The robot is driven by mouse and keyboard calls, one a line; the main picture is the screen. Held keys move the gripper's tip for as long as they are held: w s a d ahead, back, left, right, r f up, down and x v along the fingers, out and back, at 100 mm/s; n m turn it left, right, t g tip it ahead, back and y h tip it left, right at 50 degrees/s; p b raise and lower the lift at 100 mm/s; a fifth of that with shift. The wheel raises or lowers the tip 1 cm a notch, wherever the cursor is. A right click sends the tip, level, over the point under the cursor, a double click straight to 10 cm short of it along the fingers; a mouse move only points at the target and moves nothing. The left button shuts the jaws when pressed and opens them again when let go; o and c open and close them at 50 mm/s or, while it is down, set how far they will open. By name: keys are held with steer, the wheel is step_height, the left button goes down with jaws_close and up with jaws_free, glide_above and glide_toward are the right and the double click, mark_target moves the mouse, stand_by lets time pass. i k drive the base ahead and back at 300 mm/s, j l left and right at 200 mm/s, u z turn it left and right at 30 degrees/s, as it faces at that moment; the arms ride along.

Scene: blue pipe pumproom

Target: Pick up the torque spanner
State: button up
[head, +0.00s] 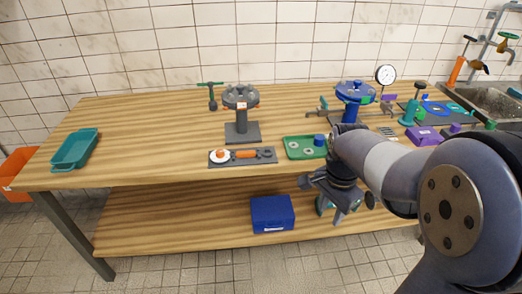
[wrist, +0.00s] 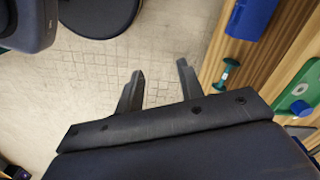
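A tool with an orange grip (head: 246,154) and a round white and orange head lies on a dark grey mat (head: 268,158) at the front edge of the bench; it looks like the torque spanner, but it is too small to be sure. My gripper (head: 345,215) is to its right and lower, in front of the bench edge and apart from the tool. In the wrist view my gripper (wrist: 160,66) has its two fingers spread with only tiled floor between them. The tool is not clear in the wrist view.
A grey valve stand (head: 242,130) is behind the mat and a green tray (head: 292,153) is right of it. A blue valve (head: 355,92) stands farther right. A blue box (head: 272,213) is on the lower shelf. Bare wood lies left, towards a teal tray (head: 75,150).

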mark_target(247, 153)
steer(key=i+j+z, duration=0.2)
steer(key=j, duration=0.2)
steer(key=i+j+z, duration=0.2)
steer(key=j, duration=0.2)
steer(key=j+z, duration=0.2)
steer(key=j, duration=0.2)
steer(key=i+j+z, duration=0.2)
steer(key=j, duration=0.8)
steer(key=i+j, duration=0.1)
steer(key=j, duration=0.4)
